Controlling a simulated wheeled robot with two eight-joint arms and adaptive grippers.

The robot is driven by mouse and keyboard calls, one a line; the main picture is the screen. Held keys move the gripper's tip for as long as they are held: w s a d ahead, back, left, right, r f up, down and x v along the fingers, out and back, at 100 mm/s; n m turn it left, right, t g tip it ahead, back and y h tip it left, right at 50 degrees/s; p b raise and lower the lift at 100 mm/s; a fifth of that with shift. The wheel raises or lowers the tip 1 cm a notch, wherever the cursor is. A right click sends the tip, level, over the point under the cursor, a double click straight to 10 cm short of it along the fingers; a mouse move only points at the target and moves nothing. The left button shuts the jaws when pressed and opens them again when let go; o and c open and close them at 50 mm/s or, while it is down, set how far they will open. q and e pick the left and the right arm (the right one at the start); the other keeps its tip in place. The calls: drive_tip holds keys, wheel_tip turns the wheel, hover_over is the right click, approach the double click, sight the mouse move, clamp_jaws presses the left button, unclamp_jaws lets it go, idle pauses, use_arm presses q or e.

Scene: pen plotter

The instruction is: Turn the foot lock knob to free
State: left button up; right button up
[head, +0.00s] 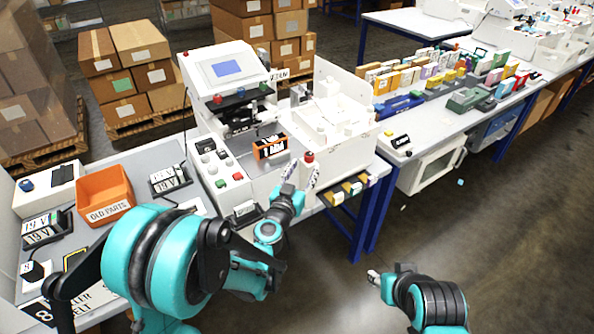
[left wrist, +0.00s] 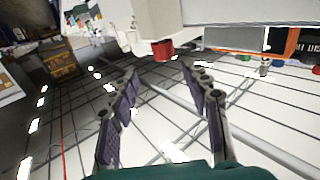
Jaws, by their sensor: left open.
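A small red knob (head: 309,157) sits at the front edge of the white machine (head: 225,130). It also shows in the left wrist view (left wrist: 162,50), on the underside of a white block. I cannot read a label on it, so I cannot tell if it is the foot lock knob. My left gripper (head: 301,176) is just below and in front of the red knob. In the left wrist view the gripper's two dark-padded fingers (left wrist: 160,75) stand wide apart, with nothing between them and the red knob just beyond the tips. My right gripper (head: 374,276) is over the floor, apart from everything.
A control panel with buttons (head: 218,170) and a screen (head: 228,68) belong to the machine. An orange-framed block (head: 270,147) sits on its bed. An orange bin (head: 104,194) stands on the left table. Small drawers (head: 350,188) stick out under the bench.

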sight(308, 160)
use_arm(q)
drive_tip(key=shift+w+a+f+y, duration=0.2)
drive_tip(key=shift+f+y, duration=0.1)
drive_tip(key=shift+f, duration=0.35)
drive_tip(key=b+x, duration=0.1)
drive_tip(key=x, duration=0.6)
drive_tip(key=shift+w+r+b, duration=0.1)
drive_tip(key=shift+w+b, duration=0.1)
drive_tip(key=shift+b, duration=0.2)
drive_tip(key=shift+c, duration=0.4)
clamp_jaws()
